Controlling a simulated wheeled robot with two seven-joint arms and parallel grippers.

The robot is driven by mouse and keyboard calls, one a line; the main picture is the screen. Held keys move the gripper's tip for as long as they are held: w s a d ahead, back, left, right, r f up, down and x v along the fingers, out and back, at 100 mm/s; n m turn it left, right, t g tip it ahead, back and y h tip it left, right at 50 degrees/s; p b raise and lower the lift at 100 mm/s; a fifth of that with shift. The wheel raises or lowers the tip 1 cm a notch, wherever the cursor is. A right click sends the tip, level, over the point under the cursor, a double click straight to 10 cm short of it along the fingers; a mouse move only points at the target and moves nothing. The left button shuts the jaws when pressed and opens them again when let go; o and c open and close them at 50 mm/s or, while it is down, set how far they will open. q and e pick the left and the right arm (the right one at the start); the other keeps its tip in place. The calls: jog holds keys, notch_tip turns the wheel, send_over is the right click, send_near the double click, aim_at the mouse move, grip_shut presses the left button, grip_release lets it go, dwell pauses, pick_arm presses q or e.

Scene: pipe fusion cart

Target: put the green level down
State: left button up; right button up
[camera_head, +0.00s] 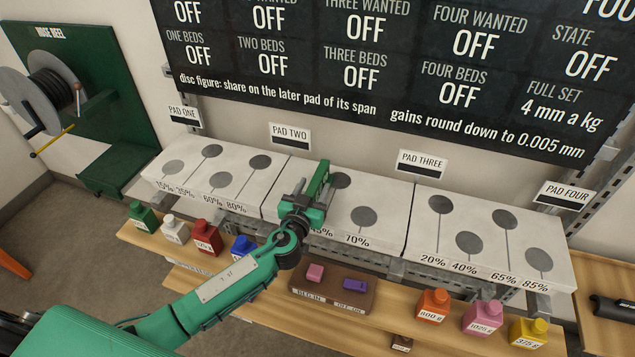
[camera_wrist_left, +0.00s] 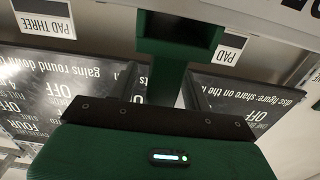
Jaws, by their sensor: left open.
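The green level (camera_head: 319,180) is a narrow green bar over the white top of pad two, pointing toward the back wall. My left gripper (camera_head: 304,198) is at its near end, with its fingers open. In the left wrist view a green bar, which looks like the level (camera_wrist_left: 168,75), runs up between the gripper's spread fingers (camera_wrist_left: 163,90). I cannot tell whether the level rests fully on the pad or whether a finger touches it. The near end of the level is partly hidden by the gripper. My right gripper is not in view.
Coloured weights stand on the wooden shelf, including a blue one (camera_head: 243,247) near my arm. A brown block (camera_head: 332,292) holds pink and purple pieces.

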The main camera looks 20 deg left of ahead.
pick_arm(q)
jog(key=shift+w, duration=0.8)
jog(key=c, duration=1)
grip_shut()
jog(key=shift+r, duration=0.1)
